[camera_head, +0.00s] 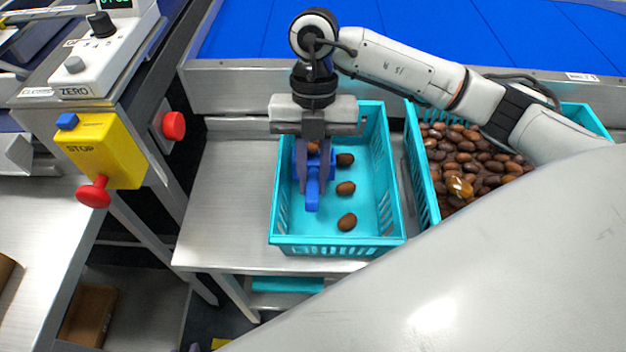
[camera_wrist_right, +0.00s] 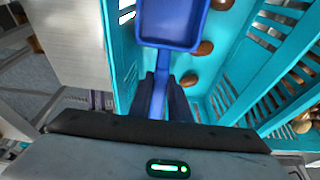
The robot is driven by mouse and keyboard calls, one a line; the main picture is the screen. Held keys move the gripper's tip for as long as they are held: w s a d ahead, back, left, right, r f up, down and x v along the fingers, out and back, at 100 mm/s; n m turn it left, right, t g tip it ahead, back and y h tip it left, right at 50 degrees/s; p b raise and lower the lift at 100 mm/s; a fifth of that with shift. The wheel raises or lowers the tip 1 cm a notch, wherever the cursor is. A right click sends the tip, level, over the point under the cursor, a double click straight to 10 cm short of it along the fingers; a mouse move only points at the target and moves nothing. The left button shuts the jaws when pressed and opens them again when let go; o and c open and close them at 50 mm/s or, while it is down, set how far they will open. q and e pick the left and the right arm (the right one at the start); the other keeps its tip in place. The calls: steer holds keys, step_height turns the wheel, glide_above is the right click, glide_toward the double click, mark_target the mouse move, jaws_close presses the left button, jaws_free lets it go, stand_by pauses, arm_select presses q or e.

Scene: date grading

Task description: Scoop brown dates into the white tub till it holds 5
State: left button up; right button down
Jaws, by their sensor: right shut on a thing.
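My right gripper (camera_head: 314,188) is shut on the handle of a blue scoop (camera_head: 312,200), over the left teal crate (camera_head: 391,190). The wrist view shows the scoop's pan (camera_wrist_right: 172,22) with no date visible in the part in view. Several brown dates lie apart in this crate, among them a near one (camera_head: 347,222), a middle one (camera_head: 345,188) and a far one (camera_head: 345,159). Another date (camera_head: 314,147) shows by the scoop, partly hidden by the gripper; I cannot tell if the scoop holds it. I see no white tub. My left gripper is not in view.
A blue conveyor (camera_head: 270,30) runs behind. Bare steel table (camera_head: 225,190) lies left of the crate.

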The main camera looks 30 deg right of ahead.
steer(key=shift+w+d+f+t+h+b, duration=0.15)
steer(key=shift+f+t+h+b, duration=0.25)
steer(key=shift+f, duration=0.35)
steer(key=shift+w+d+f+t+h+b, duration=0.15)
steer(key=shift+f+t+b, duration=0.15)
steer(key=shift+f+b, duration=0.2)
steer(key=shift+w+a+f+t+h+b, duration=0.15)
steer(key=shift+f+t+b, duration=0.2)
steer(key=shift+b, duration=0.2)
steer(key=shift+s+f+t+h+b, duration=0.45)
steer(key=shift+f+t+h+b, duration=0.1)
steer(key=shift+t+b, duration=0.3)
steer(key=shift+a+f+t+h+b, duration=0.2)
steer(key=shift+t+h+b, duration=0.25)
steer(key=shift+b, duration=0.4)
steer(key=shift+s+r, duration=0.1)
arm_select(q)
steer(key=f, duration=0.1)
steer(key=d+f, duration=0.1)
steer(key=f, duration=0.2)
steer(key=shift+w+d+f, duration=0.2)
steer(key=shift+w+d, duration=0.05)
arm_select(e)
steer(key=shift+t, duration=0.25)
arm_select(q)
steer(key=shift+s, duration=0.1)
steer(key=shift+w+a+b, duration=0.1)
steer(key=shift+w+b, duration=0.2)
steer(key=shift+b, duration=0.05)
